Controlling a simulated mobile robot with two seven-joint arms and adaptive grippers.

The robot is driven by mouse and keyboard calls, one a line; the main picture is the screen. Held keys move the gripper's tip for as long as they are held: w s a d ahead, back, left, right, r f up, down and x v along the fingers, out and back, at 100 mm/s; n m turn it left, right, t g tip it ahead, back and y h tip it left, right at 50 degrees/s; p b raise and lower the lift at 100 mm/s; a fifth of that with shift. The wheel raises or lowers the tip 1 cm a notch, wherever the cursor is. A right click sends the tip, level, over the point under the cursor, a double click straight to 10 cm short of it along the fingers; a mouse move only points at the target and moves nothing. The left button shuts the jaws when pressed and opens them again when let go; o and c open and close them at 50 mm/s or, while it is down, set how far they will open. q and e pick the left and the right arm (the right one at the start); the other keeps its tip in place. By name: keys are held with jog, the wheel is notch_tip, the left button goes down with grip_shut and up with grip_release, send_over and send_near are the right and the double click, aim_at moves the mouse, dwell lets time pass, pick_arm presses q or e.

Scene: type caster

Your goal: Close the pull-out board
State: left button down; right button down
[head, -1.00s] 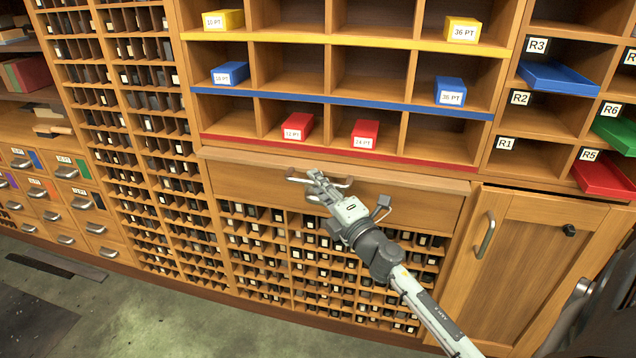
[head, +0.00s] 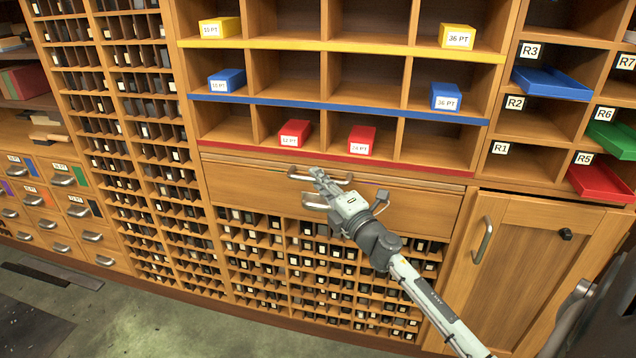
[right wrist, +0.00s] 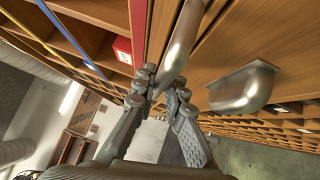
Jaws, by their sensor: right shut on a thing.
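The pull-out board (head: 250,162) is a thin wooden slab under the red strip, above a wide wooden drawer front (head: 245,185). Almost none of its top shows in the head view; I cannot tell if it is fully flush. My right gripper (head: 321,177) is in front of it, shut on the board's metal bar handle (head: 340,181). In the right wrist view the fingers (right wrist: 160,84) close around this bar handle (right wrist: 184,38). The drawer's own metal handle (right wrist: 245,88) is apart from the fingers. My left gripper is not in view.
Open shelves with red boxes (head: 361,140), blue boxes (head: 446,97) and yellow boxes (head: 457,37) stand above. A cupboard door (head: 528,260) is to the right. Small pigeonholes (head: 265,250) lie below.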

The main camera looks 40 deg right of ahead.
jog(key=c, duration=1.6)
grip_release()
jog(key=shift+w+d, duration=0.15)
jog(key=shift+d, duration=0.1)
jog(key=shift+o, duration=0.2)
jog(key=shift+s+a+f, duration=0.15)
jog(key=shift+s, duration=0.4)
jog(key=s+f, duration=0.1)
jog(key=s, duration=0.9)
jog(key=shift+s+a, duration=0.3)
jog(key=shift+s, duration=0.1)
jog(key=shift+f, duration=0.1)
